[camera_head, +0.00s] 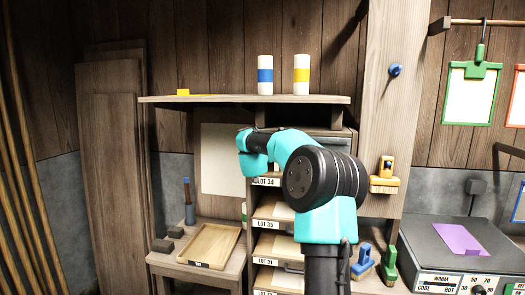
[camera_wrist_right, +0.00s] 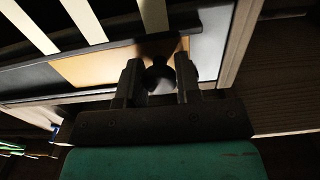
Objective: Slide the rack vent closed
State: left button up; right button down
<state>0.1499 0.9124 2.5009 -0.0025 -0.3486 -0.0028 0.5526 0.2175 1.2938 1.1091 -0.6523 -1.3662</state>
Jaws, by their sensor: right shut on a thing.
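The drying rack (camera_head: 262,205) stands in the middle of the head view, with labelled shelves under a wooden top board. My right arm reaches across its upper part and hides much of it; the gripper itself is hidden there. In the right wrist view, my right gripper (camera_wrist_right: 158,88) has its two fingers on either side of a dark round knob (camera_wrist_right: 158,72) and is shut on it. The knob sits on a tan strip (camera_wrist_right: 95,66) of the rack vent. Pale slanted bars (camera_wrist_right: 85,20) show on the dark vent panel (camera_wrist_right: 115,25). My left gripper is not in view.
Two banded white jars (camera_head: 265,75) stand on the top board (camera_head: 215,99). A wooden tray (camera_head: 210,245) rests on a low bench at left.

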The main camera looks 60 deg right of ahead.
jog(key=c, duration=0.8)
grip_release()
jog(key=shift+w+a, duration=0.15)
jog(key=shift+w, duration=0.15)
jog(key=v, duration=1.7)
jog(key=shift+s+a, duration=0.2)
jog(key=shift+f, duration=0.1)
